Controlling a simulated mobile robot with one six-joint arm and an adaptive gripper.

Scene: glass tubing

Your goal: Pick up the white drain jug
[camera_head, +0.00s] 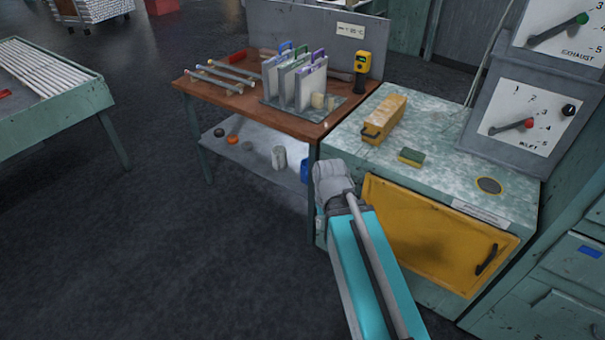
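A whitish upright cylinder (279,157) stands on the lower shelf of the brown-topped table. It may be the white drain jug, but it is too small to make out a handle or spout. My arm reaches up from the bottom of the picture, with a turquoise link and a grey joint ending to the right of and below the cylinder, nearer the camera. My gripper does not show; only the arm's link and joint are visible. The cylinder appears clear of my arm.
The lower shelf (240,163) also holds an orange item (233,139), a dark one (219,132) and a partly hidden blue object (304,171). The brown tabletop (225,100) is above it. A green cabinet (350,140) with a yellow door (425,235) stands right. Open floor lies left.

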